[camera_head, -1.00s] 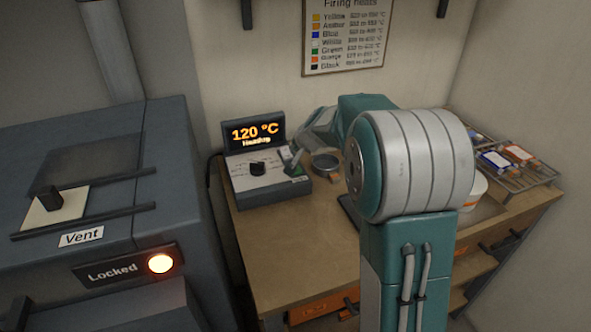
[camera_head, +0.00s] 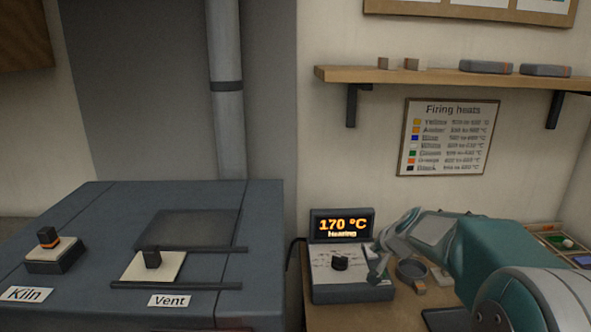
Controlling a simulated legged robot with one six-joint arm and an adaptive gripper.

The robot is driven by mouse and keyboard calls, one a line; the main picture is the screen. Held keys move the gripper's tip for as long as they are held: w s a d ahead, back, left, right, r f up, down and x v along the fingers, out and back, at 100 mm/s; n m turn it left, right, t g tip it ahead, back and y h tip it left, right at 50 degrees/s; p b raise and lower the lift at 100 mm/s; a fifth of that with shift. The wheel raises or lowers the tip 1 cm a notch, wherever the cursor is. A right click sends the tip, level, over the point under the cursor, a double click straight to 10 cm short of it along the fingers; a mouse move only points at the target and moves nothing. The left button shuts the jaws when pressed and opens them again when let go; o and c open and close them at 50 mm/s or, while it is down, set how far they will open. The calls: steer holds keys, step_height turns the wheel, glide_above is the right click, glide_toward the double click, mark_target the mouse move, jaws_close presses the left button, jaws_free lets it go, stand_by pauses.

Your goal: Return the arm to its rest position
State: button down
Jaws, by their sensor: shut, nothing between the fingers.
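My gripper (camera_head: 376,264) is at the end of my teal and grey arm, at the right edge of the control box (camera_head: 352,289) on the bench. It is shut with nothing in it. The box has a dark knob (camera_head: 340,263) on its sloped face and a lit display (camera_head: 342,225) reading 170 °C, Heating. I cannot tell whether the fingers touch the box. My arm reaches in from the lower right and hides part of the bench.
The kiln (camera_head: 110,225) stands at the left with a square vent plate (camera_head: 153,266) and a black-and-orange knob block (camera_head: 54,252) on top. A shelf (camera_head: 430,78) hangs above a Firing heats chart (camera_head: 446,137).

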steer(key=s+a+r+n, duration=0.1)
steer(key=s+a+r, duration=0.1)
steer(key=s, duration=0.3)
steer(key=s+a+r+n, duration=0.2)
steer(key=s+a, duration=0.1)
steer(key=s, duration=0.2)
steer(key=s+a+f+n+g+h, duration=0.1)
steer(key=s+n+g, duration=0.2)
steer(key=s, duration=2)
steer(key=shift+s+a+f+h, duration=0.3)
steer(key=shift+s+a+f, duration=0.05)
steer(key=shift+s+f, duration=0.05)
stand_by(4.3)
